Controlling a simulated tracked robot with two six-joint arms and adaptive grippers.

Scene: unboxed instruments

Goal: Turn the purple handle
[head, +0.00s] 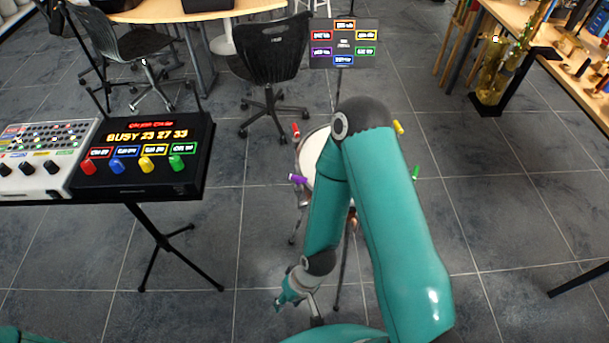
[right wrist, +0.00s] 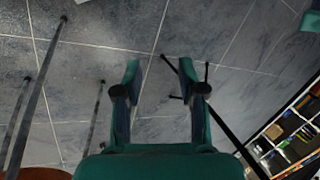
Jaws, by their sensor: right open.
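The purple handle (head: 298,179) sticks out from the left side of a round white-topped drum-like instrument (head: 313,155) in the middle of the head view. My right arm covers much of that instrument. My right gripper (head: 281,302) hangs below and in front of the purple handle, apart from it. In the right wrist view its two fingers (right wrist: 160,72) are spread with nothing between them, over floor tiles. The purple handle is not recognisable in the right wrist view. My left gripper is out of view.
Red (head: 295,130), yellow (head: 398,127) and green (head: 416,172) handles also ring the instrument. A sign panel (head: 344,62) stands behind it. A black console (head: 140,180) on a stand is at left, a black chair (head: 272,50) behind, a wooden table (head: 560,62) at right.

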